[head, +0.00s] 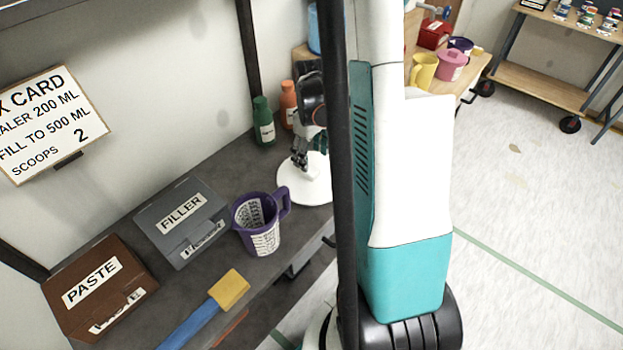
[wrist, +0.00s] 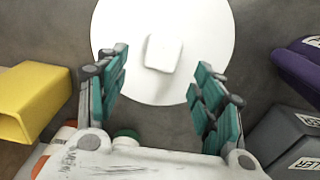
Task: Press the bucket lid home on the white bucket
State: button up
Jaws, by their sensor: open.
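A white round disc, which looks like the bucket lid (head: 300,186), lies flat at bench level behind the purple jug, partly hidden by the black post. In the wrist view the lid (wrist: 125,30) carries a small raised white block (wrist: 163,52) at its middle. My gripper (head: 300,158) hangs over the lid, pointing down. In the wrist view my gripper (wrist: 160,68) is open and empty, with teal finger pads either side of the raised block. No separate white bucket is visible. I cannot tell whether anything is under the lid.
A purple jug (head: 260,225), grey filler box (head: 185,220) and brown paste box (head: 98,287) stand on the grey bench. A green bottle (head: 264,125) and orange bottle (head: 288,105) stand behind. A yellow object (wrist: 35,100) is at the wrist view's left.

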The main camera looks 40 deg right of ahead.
aim_at(312, 170)
jog(key=f+b, duration=0.1)
jog(key=f, duration=0.2)
jog(key=f+b, duration=0.1)
jog(key=f, duration=0.1)
jog(key=shift+s+a+f+b, duration=0.1)
jog(key=shift+s+a+b, duration=0.05)
jog(key=shift+s+b, duration=0.15)
jog(key=c, duration=1.2)
